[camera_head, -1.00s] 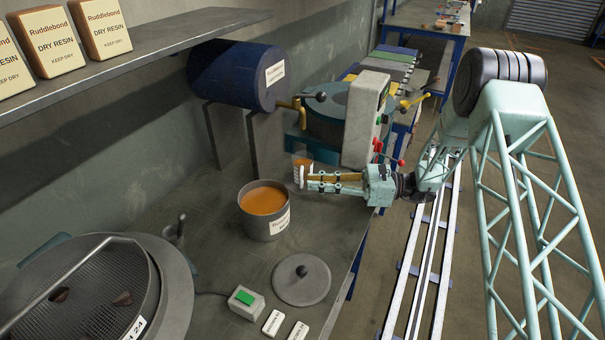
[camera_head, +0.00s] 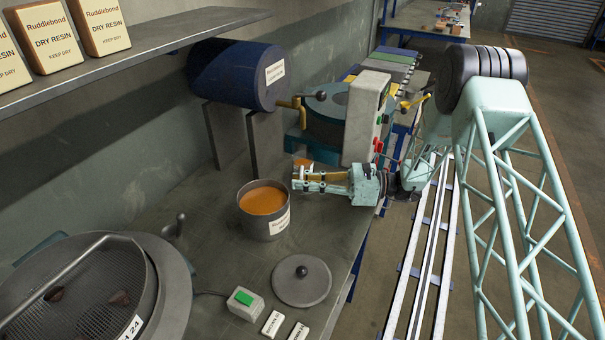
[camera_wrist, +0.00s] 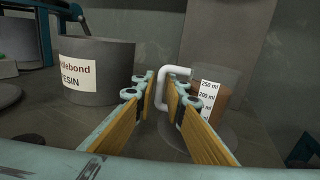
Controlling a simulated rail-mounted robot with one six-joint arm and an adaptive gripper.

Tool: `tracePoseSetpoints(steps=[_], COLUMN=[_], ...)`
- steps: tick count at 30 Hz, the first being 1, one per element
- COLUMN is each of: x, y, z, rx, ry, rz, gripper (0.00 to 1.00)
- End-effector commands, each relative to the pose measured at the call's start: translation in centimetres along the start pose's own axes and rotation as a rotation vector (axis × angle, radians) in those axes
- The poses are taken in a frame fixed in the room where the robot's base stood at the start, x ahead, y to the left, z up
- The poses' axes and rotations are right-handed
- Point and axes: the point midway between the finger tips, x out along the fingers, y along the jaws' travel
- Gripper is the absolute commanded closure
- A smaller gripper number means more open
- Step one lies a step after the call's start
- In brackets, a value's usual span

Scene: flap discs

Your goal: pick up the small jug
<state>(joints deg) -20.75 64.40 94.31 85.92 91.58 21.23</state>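The small jug is a clear graduated beaker with a white handle and brown-orange contents. It stands upright on the bench in the wrist view (camera_wrist: 226,88), right of centre. Its white handle (camera_wrist: 176,71) rises between my two fingertips, and the right finger covers part of the handle loop. In the head view the jug (camera_head: 303,162) is mostly hidden behind my gripper (camera_head: 296,178). My gripper (camera_wrist: 161,88) is open, with a gap between its wood-coloured finger pads. I cannot tell whether either finger touches the handle.
A larger resin pot (camera_head: 264,204) full of orange liquid stands just left of my gripper. A round lid (camera_head: 301,284) and a green-button switch box (camera_head: 245,300) lie nearer. A grey control box (camera_head: 364,118) on a machine stands behind. A sieve (camera_head: 85,295) fills the near left.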

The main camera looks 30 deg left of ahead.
Motion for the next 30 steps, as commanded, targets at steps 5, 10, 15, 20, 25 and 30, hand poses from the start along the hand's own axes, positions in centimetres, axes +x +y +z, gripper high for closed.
tracePoseSetpoints(steps=[5, 10, 15, 20, 25, 30], x=[0.0, 0.0, 0.0, 0.0, 0.0, 0.0], y=[0.0, 0.0, 0.0, 0.0, 0.0, 0.0], z=[0.0, 0.0, 0.0, 0.2, 0.9, 2.2], rx=[0.000, 0.000, -0.001, -0.001, -0.001, -0.001], ry=[0.000, 0.000, -0.001, 0.000, -0.001, -0.001], rz=[0.000, 0.000, 0.000, 0.000, 0.000, 0.000], gripper=[0.92, 1.00, 1.00, 1.00, 1.00, 1.00])
